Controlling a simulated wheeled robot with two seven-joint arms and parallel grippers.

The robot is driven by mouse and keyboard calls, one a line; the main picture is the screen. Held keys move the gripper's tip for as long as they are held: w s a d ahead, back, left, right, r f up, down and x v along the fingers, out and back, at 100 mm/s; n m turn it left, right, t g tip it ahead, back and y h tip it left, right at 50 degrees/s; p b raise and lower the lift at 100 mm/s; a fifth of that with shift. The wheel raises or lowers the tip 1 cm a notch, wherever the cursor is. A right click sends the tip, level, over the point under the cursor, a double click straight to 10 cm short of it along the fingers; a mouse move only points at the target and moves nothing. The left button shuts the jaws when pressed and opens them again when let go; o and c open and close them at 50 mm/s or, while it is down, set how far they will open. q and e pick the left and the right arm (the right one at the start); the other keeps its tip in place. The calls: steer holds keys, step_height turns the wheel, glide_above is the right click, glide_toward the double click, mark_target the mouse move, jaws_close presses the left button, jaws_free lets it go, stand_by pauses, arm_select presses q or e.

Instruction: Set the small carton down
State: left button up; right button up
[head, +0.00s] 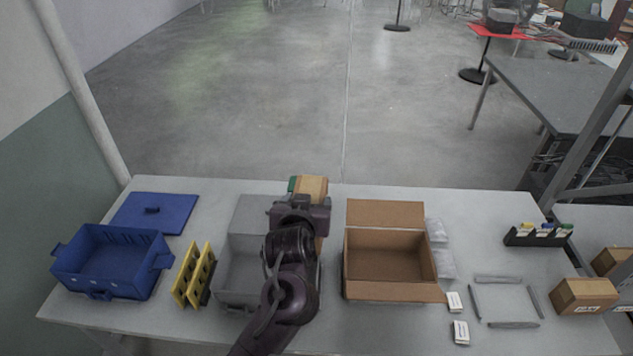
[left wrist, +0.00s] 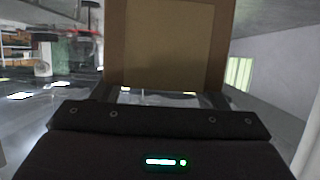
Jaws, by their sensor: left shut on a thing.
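The small carton (head: 312,186) is brown and shows just past my left gripper (head: 303,200), at the table's back edge in the head view. In the left wrist view the carton (left wrist: 170,45) fills the upper middle as a flat tan face with darker borders. My left gripper is shut on it. It seems held above the table, but the height is hard to judge. My arm hides part of the carton and part of the grey bin below. A small green patch shows at the carton's left side. My right gripper is not in view.
On the table (head: 510,260), an open grey bin (head: 237,290) lies under my arm. An open cardboard box (head: 390,295) is to its right, with yellow racks (head: 192,275) and a blue crate (head: 110,280) to its left. Another brown carton (head: 583,296) sits at the right.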

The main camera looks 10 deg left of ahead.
arm_select(q)
steer(key=s+a+f, duration=0.2)
steer(key=s+f, duration=0.1)
steer(key=s, duration=0.7)
steer(key=s+a+f+m+h, duration=0.1)
steer(key=s+f, duration=0.2)
steer(key=s, duration=0.7)
steer(key=shift+a+h, duration=0.3)
steer(key=shift+a, duration=0.05)
